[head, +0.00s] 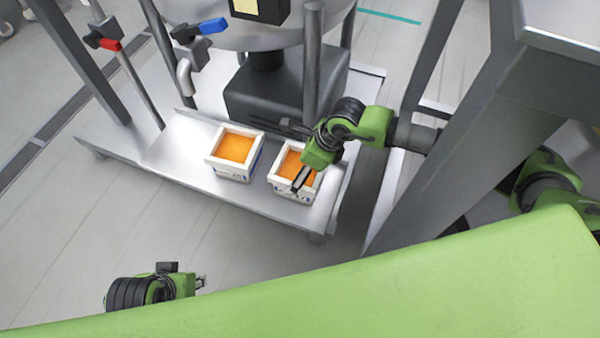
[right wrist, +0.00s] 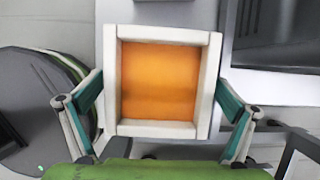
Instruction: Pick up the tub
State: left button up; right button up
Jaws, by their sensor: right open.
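Two square white tubs with orange filling stand side by side on the metal platform. The right tub (head: 282,182) is partly hidden by my right gripper (head: 301,180), which is over it. In the right wrist view the tub (right wrist: 160,82) fills the middle, upright. The fingers of my right gripper (right wrist: 160,92) are apart, one along each side of the tub. I cannot tell whether they touch it. The left tub (head: 233,153) stands clear of any gripper. My left gripper (head: 200,283) is low at the left, away from the tubs; its fingers are too small to read.
The metal platform (head: 176,148) has raised edges and bare room left of the tubs. Behind the tubs are a dark grey box (head: 262,92) and an upright post (head: 312,65). Valves with a blue handle (head: 212,26) and a red handle (head: 110,45) stand at the back left.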

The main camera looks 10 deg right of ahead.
jog(key=shift+f, duration=0.15)
dwell(0.5)
jog(key=c, duration=1.6)
jog(key=shift+c, duration=0.4)
